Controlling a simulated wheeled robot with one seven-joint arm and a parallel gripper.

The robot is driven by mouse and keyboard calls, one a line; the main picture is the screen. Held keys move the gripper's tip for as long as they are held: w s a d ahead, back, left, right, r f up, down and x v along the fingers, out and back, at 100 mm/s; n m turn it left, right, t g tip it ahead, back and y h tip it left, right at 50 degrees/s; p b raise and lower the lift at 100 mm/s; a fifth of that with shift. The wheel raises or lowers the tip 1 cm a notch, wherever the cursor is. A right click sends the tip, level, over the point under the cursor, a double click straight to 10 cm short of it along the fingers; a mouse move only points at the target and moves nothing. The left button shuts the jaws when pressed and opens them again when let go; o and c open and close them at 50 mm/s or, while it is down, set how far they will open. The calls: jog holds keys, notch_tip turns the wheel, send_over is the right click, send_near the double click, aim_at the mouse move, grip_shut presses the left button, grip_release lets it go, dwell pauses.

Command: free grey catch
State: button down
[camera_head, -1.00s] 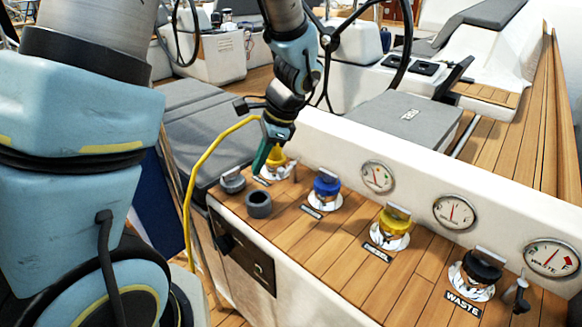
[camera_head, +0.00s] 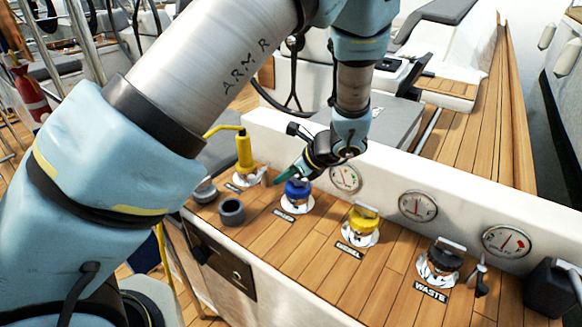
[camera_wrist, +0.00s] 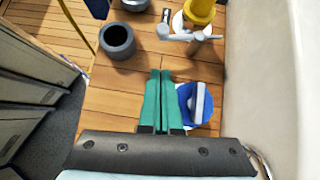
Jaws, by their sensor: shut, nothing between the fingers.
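My gripper (camera_head: 287,175) is shut and empty, its green fingers beside the blue cap (camera_head: 297,195). In the wrist view the closed fingertips (camera_wrist: 160,73) lie just left of the blue cap (camera_wrist: 197,103) and its pale handle; I cannot tell whether they touch. A yellow nozzle (camera_head: 245,152) stands upright in the leftmost deck fitting. A small grey catch (camera_head: 265,177) is at its base; in the wrist view this grey lever (camera_wrist: 182,37) points left from beside the yellow nozzle (camera_wrist: 200,12). Another grey catch (camera_head: 481,276) stands beside the black waste cap (camera_head: 440,262).
A grey cap (camera_head: 204,191) and an open grey cup (camera_head: 231,211) sit near the ledge's front edge. A yellow cap (camera_head: 361,222) sits between the blue and black ones. Several gauges (camera_head: 418,206) line the white wall behind. A black container (camera_head: 552,288) stands far right.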

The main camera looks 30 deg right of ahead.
aim_at(251, 180)
jog(key=shift+w+a+f+p, duration=0.35)
jog(key=shift+w+a+f, duration=0.15)
jog(key=shift+w, duration=0.35)
jog(key=shift+w+a+f+p, duration=0.35)
jog(key=shift+w+a, duration=0.3)
jog(key=shift+w, duration=0.25)
jog(key=shift+w+a+f+p, duration=0.3)
jog(key=shift+w+a+f, duration=0.2)
jog(key=shift+w, duration=0.35)
jog(key=shift+w+a+b, duration=0.3)
jog(key=shift+a, duration=0.25)
jog(key=shift+w+a+b, duration=0.25)
jog(key=shift+w+a, duration=0.05)
jog(key=shift+a, duration=0.2)
jog(key=shift+d+r, duration=0.1)
jog(key=shift+d, duration=0.05)
